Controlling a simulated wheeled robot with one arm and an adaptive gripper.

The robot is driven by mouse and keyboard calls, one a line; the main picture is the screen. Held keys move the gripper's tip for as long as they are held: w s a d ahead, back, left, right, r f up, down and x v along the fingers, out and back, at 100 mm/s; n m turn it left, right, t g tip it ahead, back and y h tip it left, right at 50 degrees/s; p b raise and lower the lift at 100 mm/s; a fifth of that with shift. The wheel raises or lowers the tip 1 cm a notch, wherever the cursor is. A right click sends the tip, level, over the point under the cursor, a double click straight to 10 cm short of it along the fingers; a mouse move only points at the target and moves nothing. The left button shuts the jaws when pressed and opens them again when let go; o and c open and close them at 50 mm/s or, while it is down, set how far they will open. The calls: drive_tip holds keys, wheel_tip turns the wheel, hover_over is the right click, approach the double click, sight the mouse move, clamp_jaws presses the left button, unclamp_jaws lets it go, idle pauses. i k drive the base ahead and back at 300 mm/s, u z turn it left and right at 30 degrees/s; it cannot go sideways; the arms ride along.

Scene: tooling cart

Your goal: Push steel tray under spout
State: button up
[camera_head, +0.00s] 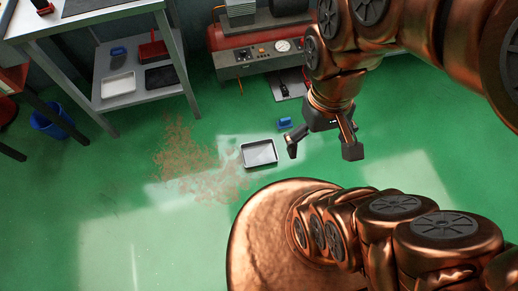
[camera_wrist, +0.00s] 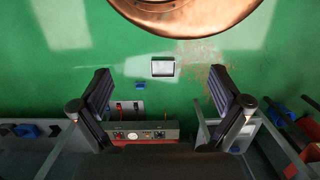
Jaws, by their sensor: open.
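A shallow steel tray (camera_head: 259,153) with a dark rim lies empty on the green floor. In the wrist view the tray (camera_wrist: 163,68) shows between and beyond the fingertips. My gripper (camera_head: 322,150) is open and empty, pointing down, and appears to the right of the tray in the head view. Its spread fingers (camera_wrist: 160,80) also show in the wrist view; neither visibly touches the tray. No spout can be made out clearly; a small dark part sits on a grey mat or plate (camera_head: 294,88) below the red machine.
A red compressor-like machine (camera_head: 262,55) with a gauge stands at the back. A small blue object (camera_head: 285,123) lies between it and the tray. Brown debris (camera_head: 185,152) covers the floor left of the tray. A shelved cart (camera_head: 187,85) and blue bucket (camera_head: 48,122) stand at left.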

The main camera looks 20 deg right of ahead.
sight(263, 153)
drive_tip(key=u, duration=0.55)
drive_tip(key=k, duration=0.65)
drive_tip(key=u, duration=1)
drive_tip(key=i, duration=1.75)
drive_tip(key=z, duration=1.05)
drive_tip(key=i, duration=0.6)
drive_tip(key=z, duration=0.55)
